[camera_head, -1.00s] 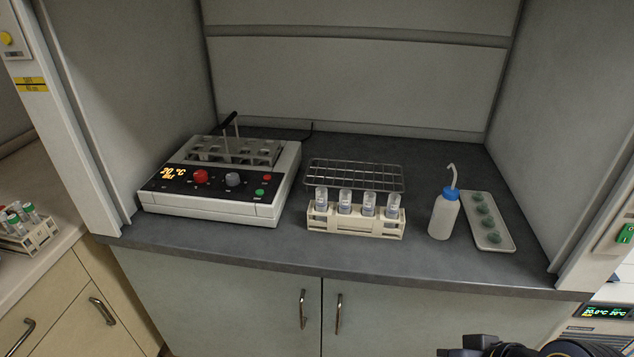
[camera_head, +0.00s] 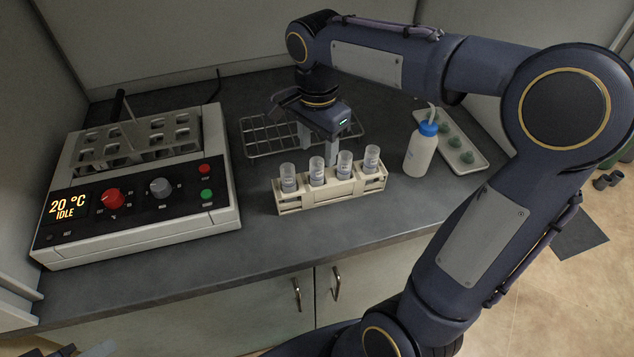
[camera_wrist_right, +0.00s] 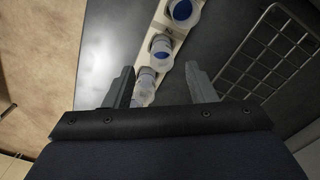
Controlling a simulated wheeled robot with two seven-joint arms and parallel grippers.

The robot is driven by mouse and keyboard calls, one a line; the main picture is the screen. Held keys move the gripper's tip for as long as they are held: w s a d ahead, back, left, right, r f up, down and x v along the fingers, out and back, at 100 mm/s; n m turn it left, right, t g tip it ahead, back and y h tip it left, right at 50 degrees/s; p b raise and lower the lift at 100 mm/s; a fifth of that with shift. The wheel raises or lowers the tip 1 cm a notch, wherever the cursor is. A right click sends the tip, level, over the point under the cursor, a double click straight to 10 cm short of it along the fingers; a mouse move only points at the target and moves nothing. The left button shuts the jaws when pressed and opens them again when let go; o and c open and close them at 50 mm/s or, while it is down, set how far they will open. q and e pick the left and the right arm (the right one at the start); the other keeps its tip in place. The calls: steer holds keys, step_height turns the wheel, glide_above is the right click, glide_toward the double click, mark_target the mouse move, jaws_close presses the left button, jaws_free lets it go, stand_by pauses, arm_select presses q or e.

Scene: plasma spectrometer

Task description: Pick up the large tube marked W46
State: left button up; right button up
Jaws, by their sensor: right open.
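Several clear tubes stand upright in a cream rack (camera_head: 289,207) on the dark worktop. From left to right they are a first tube (camera_head: 288,178), a second (camera_head: 317,171), a third (camera_head: 344,163) and a fourth (camera_head: 371,159). Each bears a pale label, but the writing is too small to read, so I cannot tell which is W46. My right gripper (camera_head: 332,150) points down just behind the rack, near the middle tubes. In the right wrist view its open fingers (camera_wrist_right: 158,78) show with a tube (camera_wrist_right: 145,84) in line between them; contact cannot be told.
An empty wire rack (camera_head: 262,138) lies behind the cream rack. A heating block (camera_head: 150,220) reading 20 °C, IDLE stands at left. A wash bottle (camera_head: 420,155) and a tray with green items (camera_head: 476,167) are at right. Bare worktop lies in front of the rack.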

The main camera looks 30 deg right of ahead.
mark_target(317, 164)
step_height(317, 164, down, 6)
steer(key=shift+w+r, duration=0.1)
steer(key=shift+r, duration=0.15)
steer(key=shift+c, duration=0.3)
jaws_close()
